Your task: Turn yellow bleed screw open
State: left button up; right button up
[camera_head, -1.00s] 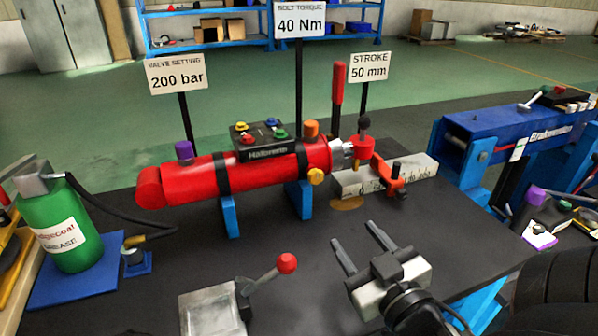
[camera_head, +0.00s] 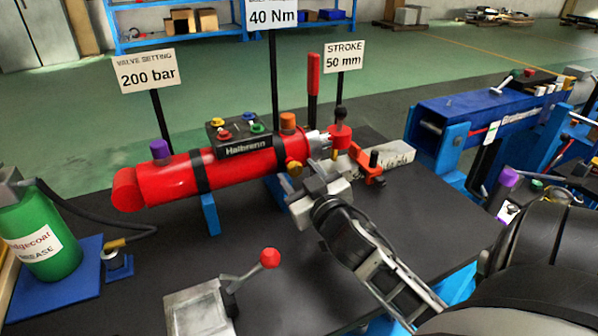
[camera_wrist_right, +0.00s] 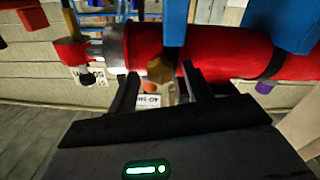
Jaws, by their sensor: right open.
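The yellow bleed screw (camera_head: 294,169) sticks out of the lower right side of the red cylinder (camera_head: 222,173). My right gripper (camera_head: 308,173) is at the cylinder's right end, close to the screw. In the right wrist view the yellow screw (camera_wrist_right: 160,68) lies at the gap between the two spread fingertips of the right gripper (camera_wrist_right: 158,80), with one finger on each side. I cannot tell whether either finger touches it. My left gripper is not in view.
A red lever (camera_head: 313,90), an orange clamp (camera_head: 371,168) and a pale block (camera_head: 396,157) stand by the cylinder's right end. A red-knobbed lever (camera_head: 270,258) stands in front. A green grease can (camera_head: 45,235) is left.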

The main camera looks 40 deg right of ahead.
jog(key=shift+w+d, duration=0.1)
jog(key=shift+w, duration=0.15)
jog(key=c, duration=1)
